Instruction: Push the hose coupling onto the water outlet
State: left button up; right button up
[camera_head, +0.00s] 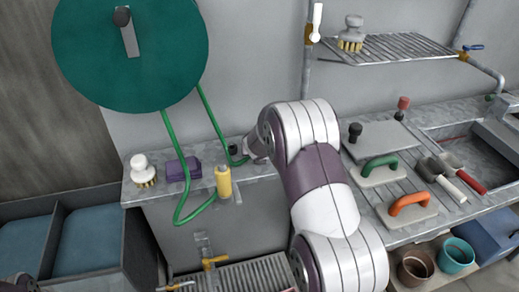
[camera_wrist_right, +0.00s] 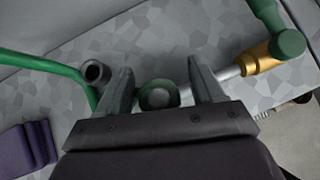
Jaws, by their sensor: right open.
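My right gripper (camera_wrist_right: 160,74) is open in the right wrist view, its two fingers spread over the grey counter. A round, dark green ringed end (camera_wrist_right: 158,95) shows between the fingers; I cannot tell whether they touch it. A yellow-brass fitting (camera_wrist_right: 261,59) with a steel stem and a green end lies to the right of the fingers. In the head view a yellow cylindrical fitting (camera_head: 223,182) is at the end of the looped green hose (camera_head: 180,215). My right arm hides most of its gripper there. I cannot tell for sure which part is the water outlet.
A dark hollow cylinder (camera_wrist_right: 96,72) stands left of the fingers beside a green hose. A purple block (camera_head: 183,168) and a brush (camera_head: 143,170) sit on the counter's left. A green reel (camera_head: 130,60) hangs above.

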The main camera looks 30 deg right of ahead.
jog(key=p+v, duration=0.3)
jog(key=v, duration=0.9)
jog(key=shift+s+r, duration=0.2)
jog(key=shift+s, duration=0.05)
jog(key=shift+a, duration=0.15)
